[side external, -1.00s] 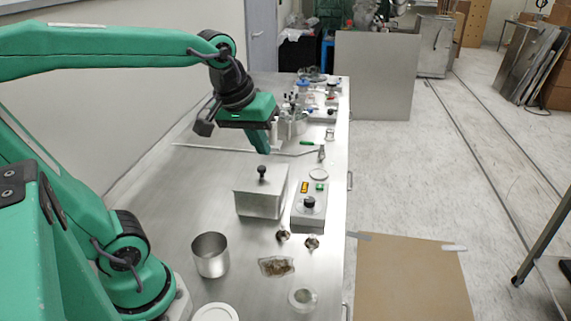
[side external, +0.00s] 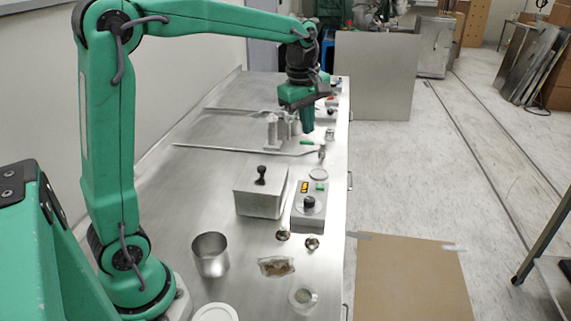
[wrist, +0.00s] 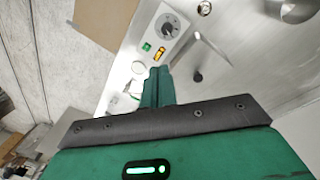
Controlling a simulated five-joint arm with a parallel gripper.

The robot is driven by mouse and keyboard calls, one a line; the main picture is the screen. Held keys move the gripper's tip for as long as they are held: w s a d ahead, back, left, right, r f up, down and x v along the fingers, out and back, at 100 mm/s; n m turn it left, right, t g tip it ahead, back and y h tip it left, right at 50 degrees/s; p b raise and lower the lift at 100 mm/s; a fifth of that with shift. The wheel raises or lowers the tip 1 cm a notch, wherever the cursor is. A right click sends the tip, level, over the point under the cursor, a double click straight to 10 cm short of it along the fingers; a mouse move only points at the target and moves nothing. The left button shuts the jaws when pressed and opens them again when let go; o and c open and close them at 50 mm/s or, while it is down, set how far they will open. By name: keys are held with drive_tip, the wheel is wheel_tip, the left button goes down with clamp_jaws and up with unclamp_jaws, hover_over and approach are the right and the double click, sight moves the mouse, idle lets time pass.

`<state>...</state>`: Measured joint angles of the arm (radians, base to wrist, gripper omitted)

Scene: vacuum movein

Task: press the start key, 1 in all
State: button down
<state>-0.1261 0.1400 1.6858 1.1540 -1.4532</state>
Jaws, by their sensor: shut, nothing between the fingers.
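The control box (side external: 309,218) stands near the right edge of the metal bench. Its top carries a small green key (side external: 320,187), an orange display (side external: 304,187) and a black knob (side external: 310,202). The wrist view also shows the green key (wrist: 146,46), the display (wrist: 159,55) and the knob (wrist: 170,27). My gripper (side external: 307,128) is shut and empty, pointing down above the bench. It is beyond the box from the side camera and apart from the key. In the wrist view the fingertips show just below the display.
A lidded metal box (side external: 258,200) with a black knob stands directly left of the control box. A metal cup (side external: 210,256), a small bag (side external: 276,267) and a glass dish (side external: 302,298) are in front.

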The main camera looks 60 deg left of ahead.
sight(319, 186)
drive_tip(key=w+a+f+n+g, duration=0.1)
drive_tip(key=w+a+f+n, duration=0.3)
drive_tip(key=w+f+n, duration=0.4)
drive_tip(key=shift+w+a+n+g, duration=0.3)
drive_tip(key=shift+w+n+g, duration=0.1)
drive_tip(key=shift+w, duration=0.25)
wheel_tip(319, 186, down, 14)
drive_tip(key=shift+r, duration=0.1)
idle(0.7)
drive_tip(key=shift+s+f, duration=0.1)
drive_tip(key=shift+f, duration=1)
wheel_tip(319, 186, up, 15)
drive_tip(key=shift+w, duration=0.25)
idle(0.3)
